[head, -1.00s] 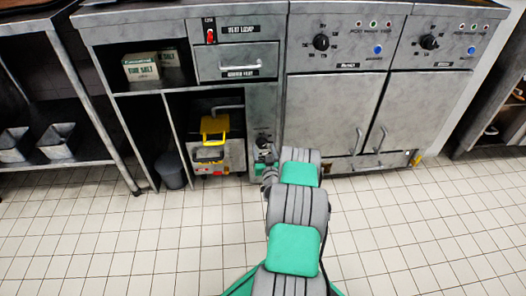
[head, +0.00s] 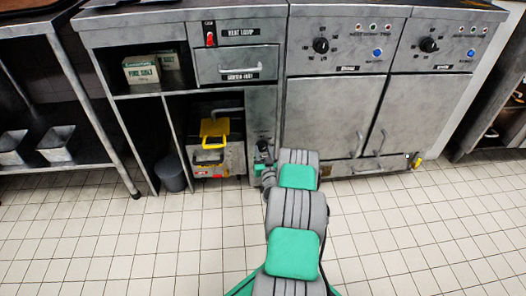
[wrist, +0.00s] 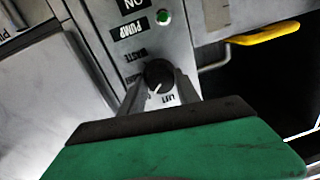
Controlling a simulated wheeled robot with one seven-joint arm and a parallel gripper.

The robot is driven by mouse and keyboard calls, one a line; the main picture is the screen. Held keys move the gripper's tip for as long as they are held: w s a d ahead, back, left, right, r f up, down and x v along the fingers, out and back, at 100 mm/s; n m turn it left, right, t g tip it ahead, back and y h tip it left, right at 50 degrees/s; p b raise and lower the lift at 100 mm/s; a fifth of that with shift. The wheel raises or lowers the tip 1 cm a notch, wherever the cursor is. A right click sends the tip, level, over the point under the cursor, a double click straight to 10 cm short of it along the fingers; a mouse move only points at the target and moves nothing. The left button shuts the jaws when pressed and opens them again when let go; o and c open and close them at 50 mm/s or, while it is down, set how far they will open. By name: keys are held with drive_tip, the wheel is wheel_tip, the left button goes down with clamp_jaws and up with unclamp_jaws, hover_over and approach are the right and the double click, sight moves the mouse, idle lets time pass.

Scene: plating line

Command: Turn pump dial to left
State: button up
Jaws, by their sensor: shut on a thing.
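The pump dial (wrist: 160,74) is a round black knob with a white pointer mark, on a grey panel. In the wrist view its pointer aims down and to the left of the picture. A PUMP label (wrist: 130,30) and a WASTE label (wrist: 134,53) sit above it, and another small label (wrist: 170,98) sits just below it. My gripper (wrist: 160,85) has one finger on each side of the dial and is shut on it.
A green lamp (wrist: 163,17) is lit above the dial. A yellow handle (wrist: 263,33) juts out beside the panel; the open bay (head: 208,112) left of it holds a fryer-like unit. Steel doors (head: 328,112) with handles stand right. The tiled floor is clear.

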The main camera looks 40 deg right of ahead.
clamp_jaws()
drive_tip(key=n+b, duration=0.2)
drive_tip(key=n, duration=0.3)
drive_tip(key=shift+w+b, duration=0.1)
drive_tip(key=shift+b, duration=0.2)
drive_tip(key=shift+r+n+g+b, duration=0.15)
drive_tip(key=shift+n+b, duration=0.1)
drive_tip(key=shift+n, duration=0.9)
drive_tip(key=shift+r+n+g+b, duration=0.1)
drive_tip(key=shift+n+g+b, duration=0.1)
drive_tip(key=shift+n, duration=0.95)
drive_tip(key=o, duration=1.2)
unclamp_jaws()
drive_tip(key=shift+f, duration=0.1)
